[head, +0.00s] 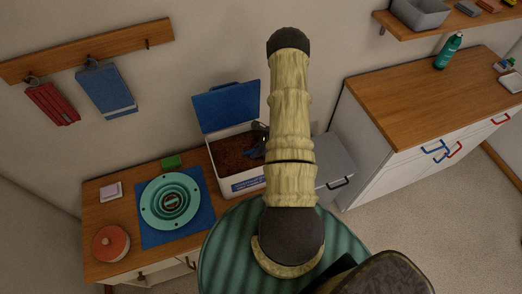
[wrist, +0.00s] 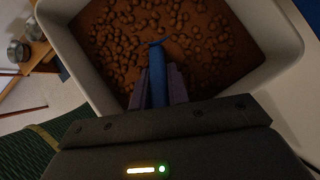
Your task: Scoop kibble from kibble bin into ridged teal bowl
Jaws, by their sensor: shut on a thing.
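The kibble bin (head: 240,181) is a white box with a raised blue lid, standing on the wooden counter. Brown kibble (head: 228,152) lies inside it and fills much of the wrist view (wrist: 120,35). My gripper (wrist: 160,85) reaches into the bin and is shut on a blue handle (wrist: 157,70), which looks like the scoop's. The scoop (head: 254,150) shows in the head view at the bin's right side, partly behind my arm. Its head is mostly hidden, apparently down in the kibble; I cannot tell its load. The ridged teal bowl (head: 151,207) sits left of the bin on a blue mat (head: 149,236).
An orange-red round pot (head: 111,243), a pink-white block (head: 111,191) and a green block (head: 171,162) stand around the mat. The lid (head: 227,105) rises behind the bin. A grey box (head: 333,165) stands right of it.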

